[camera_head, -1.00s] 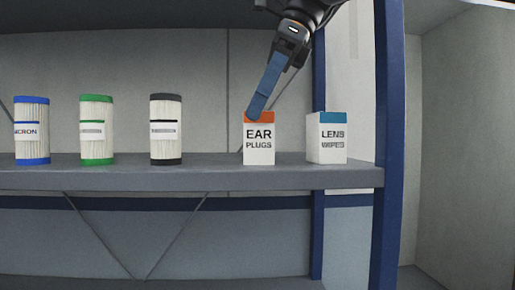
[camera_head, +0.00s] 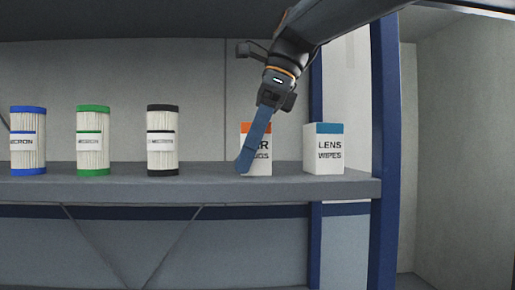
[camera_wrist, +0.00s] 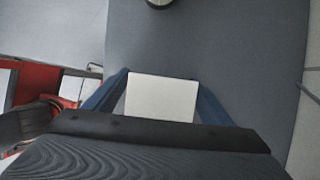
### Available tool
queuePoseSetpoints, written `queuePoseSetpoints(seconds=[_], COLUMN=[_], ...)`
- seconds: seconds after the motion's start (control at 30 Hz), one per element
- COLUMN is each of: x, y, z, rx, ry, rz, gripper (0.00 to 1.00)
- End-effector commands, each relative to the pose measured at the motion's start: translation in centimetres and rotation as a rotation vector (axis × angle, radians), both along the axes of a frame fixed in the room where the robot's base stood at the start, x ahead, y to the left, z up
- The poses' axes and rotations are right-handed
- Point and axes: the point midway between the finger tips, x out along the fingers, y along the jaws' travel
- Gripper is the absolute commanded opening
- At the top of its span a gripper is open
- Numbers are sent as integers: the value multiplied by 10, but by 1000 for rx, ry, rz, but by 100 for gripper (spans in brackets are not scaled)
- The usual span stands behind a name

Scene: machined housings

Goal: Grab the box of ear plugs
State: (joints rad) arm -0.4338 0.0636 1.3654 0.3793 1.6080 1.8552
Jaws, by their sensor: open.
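The box of ear plugs (camera_head: 262,166) is white with an orange band at the top and stands upright on the shelf. My gripper (camera_head: 243,166) reaches down from above, and its blue fingers cover the left part of the box's front and lettering in the head view. In the wrist view a plain white face of a box (camera_wrist: 162,98), seemingly the ear plugs, lies between the two blue fingers of my gripper (camera_wrist: 161,84). The fingers are open, one on each side of it. I cannot tell whether either finger touches it.
A blue-topped lens wipes box (camera_head: 323,152) stands close to the right. Black (camera_head: 162,142), green (camera_head: 93,140) and blue (camera_head: 28,143) banded filters stand to the left on the grey shelf (camera_head: 210,186). A blue post (camera_head: 385,120) rises at the shelf's right end.

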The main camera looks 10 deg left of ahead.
Motion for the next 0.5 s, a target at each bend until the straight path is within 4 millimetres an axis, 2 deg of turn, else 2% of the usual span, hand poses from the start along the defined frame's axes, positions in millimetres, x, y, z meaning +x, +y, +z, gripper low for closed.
queuePoseSetpoints(seconds=[0.07,0.3,0.5], x=[0,0,0], y=[0,0,0], z=[0,0,1], rx=[0,0,1], ry=[0,0,-1], rz=[0,0,0], gripper=[73,33,31])
